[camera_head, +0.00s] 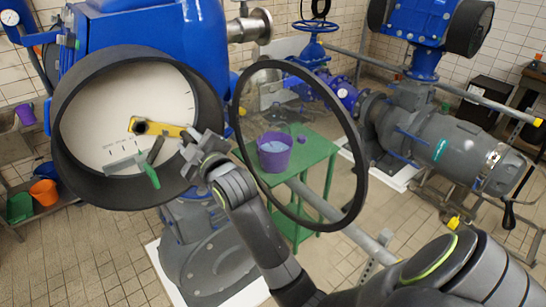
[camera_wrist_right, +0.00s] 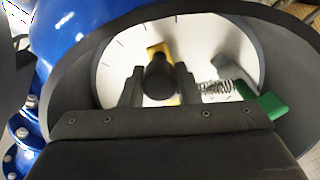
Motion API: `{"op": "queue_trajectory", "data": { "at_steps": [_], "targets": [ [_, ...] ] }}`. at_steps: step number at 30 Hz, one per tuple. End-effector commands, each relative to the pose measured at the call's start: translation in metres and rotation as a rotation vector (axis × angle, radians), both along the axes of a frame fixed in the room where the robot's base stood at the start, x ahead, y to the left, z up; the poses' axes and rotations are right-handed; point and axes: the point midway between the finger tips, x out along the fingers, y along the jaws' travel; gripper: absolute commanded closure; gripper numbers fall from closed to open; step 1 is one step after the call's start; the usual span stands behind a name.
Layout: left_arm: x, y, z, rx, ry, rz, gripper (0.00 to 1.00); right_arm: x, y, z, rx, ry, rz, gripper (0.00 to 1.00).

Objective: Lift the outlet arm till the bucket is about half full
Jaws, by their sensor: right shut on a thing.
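A purple bucket (camera_head: 274,155) stands upright on a green table (camera_head: 312,160), with a pale bluish surface inside; I cannot tell its exact level. A yellow lever (camera_head: 165,130) lies across the white dial face (camera_head: 90,105) inside a round dark housing. My right gripper (camera_head: 187,148) is at the lever's right end. In the right wrist view, the fingers (camera_wrist_right: 158,84) are shut on a dark round knob (camera_wrist_right: 158,72) in front of the yellow lever (camera_wrist_right: 160,49). I cannot tell for sure which part is the outlet arm. My left gripper is out of view.
A green-ended handle (camera_head: 151,174) sits low in the housing; it also shows in the wrist view (camera_wrist_right: 264,103) beside a spring. An open round dark cover (camera_head: 362,175) stands right of my gripper. Blue valves and grey pipework (camera_head: 430,140) fill the right side.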

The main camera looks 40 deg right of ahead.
Motion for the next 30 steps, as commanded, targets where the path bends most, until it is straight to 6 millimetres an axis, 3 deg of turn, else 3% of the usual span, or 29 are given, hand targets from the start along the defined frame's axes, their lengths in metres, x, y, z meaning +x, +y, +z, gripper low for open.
{"op": "queue_trajectory", "data": {
  "at_steps": [15, 24, 25, 28, 30],
  "targets": [
    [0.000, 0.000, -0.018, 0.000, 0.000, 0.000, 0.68, -0.002, 0.009, -0.023, -0.010, -0.004, -0.008, 1.00],
    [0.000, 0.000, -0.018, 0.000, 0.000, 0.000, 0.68, -0.002, 0.010, -0.026, -0.012, 0.001, -0.008, 1.00],
    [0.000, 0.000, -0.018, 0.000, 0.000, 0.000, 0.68, -0.002, 0.010, -0.026, -0.011, 0.001, -0.008, 0.67],
    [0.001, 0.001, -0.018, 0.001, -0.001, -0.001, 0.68, -0.002, 0.010, -0.026, -0.009, 0.001, -0.007, 0.54],
    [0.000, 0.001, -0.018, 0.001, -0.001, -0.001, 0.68, -0.002, 0.011, -0.026, -0.008, 0.001, -0.006, 0.53]
  ]
}}
